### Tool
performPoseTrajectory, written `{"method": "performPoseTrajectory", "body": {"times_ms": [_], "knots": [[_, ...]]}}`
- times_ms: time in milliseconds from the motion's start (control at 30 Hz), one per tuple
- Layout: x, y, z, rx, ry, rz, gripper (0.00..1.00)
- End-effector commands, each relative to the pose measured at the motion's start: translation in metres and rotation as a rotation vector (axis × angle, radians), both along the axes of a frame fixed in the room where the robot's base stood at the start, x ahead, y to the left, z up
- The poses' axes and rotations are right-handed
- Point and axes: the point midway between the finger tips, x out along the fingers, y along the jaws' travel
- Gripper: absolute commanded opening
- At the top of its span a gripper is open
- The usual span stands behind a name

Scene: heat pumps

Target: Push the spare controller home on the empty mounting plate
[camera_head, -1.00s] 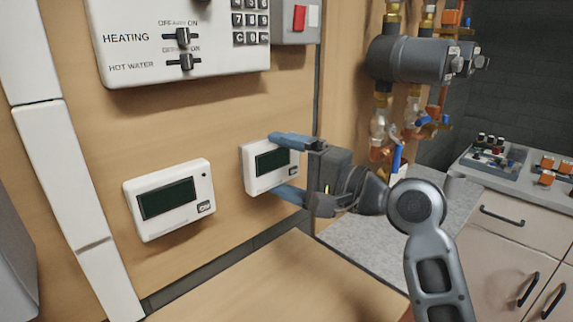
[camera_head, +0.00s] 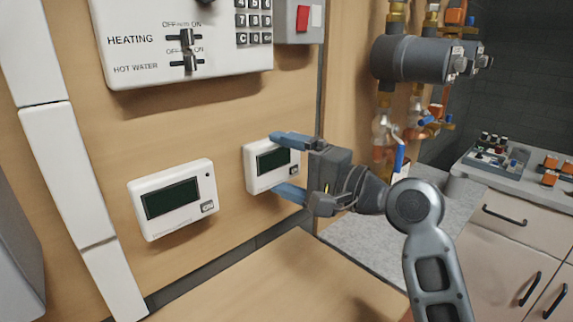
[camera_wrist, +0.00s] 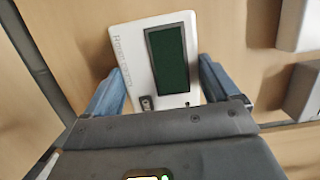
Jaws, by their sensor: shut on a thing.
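The spare controller (camera_head: 262,166) is a white box with a dark screen, at the wooden wall panel right of a similar controller. My gripper (camera_head: 290,166) is shut on it, one blue finger at its top edge and one at its bottom edge. In the wrist view the controller (camera_wrist: 140,65) lies between the two blue fingers (camera_wrist: 158,88), its dark green screen facing me. The mounting plate is hidden behind it. I cannot tell whether the controller sits flush or slightly off the wall.
Another white controller (camera_head: 172,199) is on the panel to the left. A white heating control box (camera_head: 190,85) is above. Pipes with a grey cylinder (camera_head: 410,60) stand right of my gripper. A wooden surface (camera_head: 270,282) lies below, and a worktop with small parts (camera_head: 500,160) is at right.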

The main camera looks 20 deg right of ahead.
Motion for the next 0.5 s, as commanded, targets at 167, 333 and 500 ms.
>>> {"method": "performPoseTrajectory", "body": {"times_ms": [167, 333, 500], "knots": [[0.0, -0.0001, 0.0005, 0.0, -0.001, 0.0, 0.6], [0.001, 0.0002, 0.0006, 0.0, -0.001, 0.0, 0.6], [0.0033, 0.0009, 0.0007, 0.0, -0.001, 0.0, 0.6]]}}
